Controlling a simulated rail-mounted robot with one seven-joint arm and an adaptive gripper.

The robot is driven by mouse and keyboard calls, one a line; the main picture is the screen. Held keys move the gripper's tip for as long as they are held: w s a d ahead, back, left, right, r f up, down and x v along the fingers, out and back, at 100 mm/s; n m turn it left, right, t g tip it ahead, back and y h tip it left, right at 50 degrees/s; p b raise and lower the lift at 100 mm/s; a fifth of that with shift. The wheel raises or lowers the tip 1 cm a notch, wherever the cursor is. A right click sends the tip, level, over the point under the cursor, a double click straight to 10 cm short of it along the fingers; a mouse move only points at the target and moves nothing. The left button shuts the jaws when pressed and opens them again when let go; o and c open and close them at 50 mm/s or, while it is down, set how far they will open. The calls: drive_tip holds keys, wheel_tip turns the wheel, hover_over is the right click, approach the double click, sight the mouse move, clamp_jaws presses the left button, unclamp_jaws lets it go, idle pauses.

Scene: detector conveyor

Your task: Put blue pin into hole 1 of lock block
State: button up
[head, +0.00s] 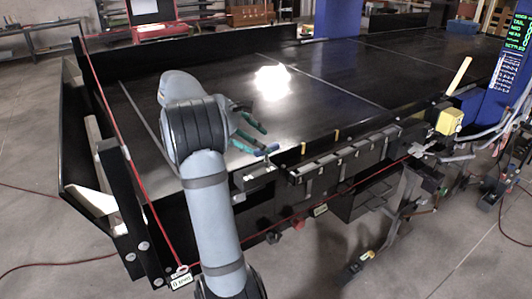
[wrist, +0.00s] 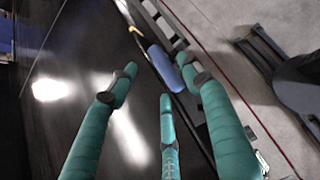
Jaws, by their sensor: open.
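The blue pin (head: 267,150) lies near the front edge of the black table, just beside my gripper's fingertips. In the wrist view the blue pin (wrist: 164,68) shows just beyond the fingertips, tilted across the picture. My gripper (head: 257,138) has teal fingers with dark tips and is open. In the wrist view the gripper (wrist: 157,76) has its fingers spread, with nothing held between them. A dark block with white marks (head: 254,174) sits at the table's front edge below the pin; it looks like the lock block. Its holes are too small to make out.
A row of grey rail pieces (head: 345,152) with small orange pegs (head: 304,148) runs along the front edge, right of the dark block. A yellow box (head: 449,121) stands farther right. A red cord (head: 345,190) runs along the front. The black table top (head: 330,85) is largely clear.

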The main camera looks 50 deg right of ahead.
sight(267, 161)
drive_tip(key=x, duration=0.4)
drive_tip(key=shift+s+d, duration=0.15)
drive_tip(key=shift+s, duration=0.05)
drive_tip(key=shift+r, duration=0.1)
drive_tip(key=shift+c, duration=0.5)
clamp_jaws()
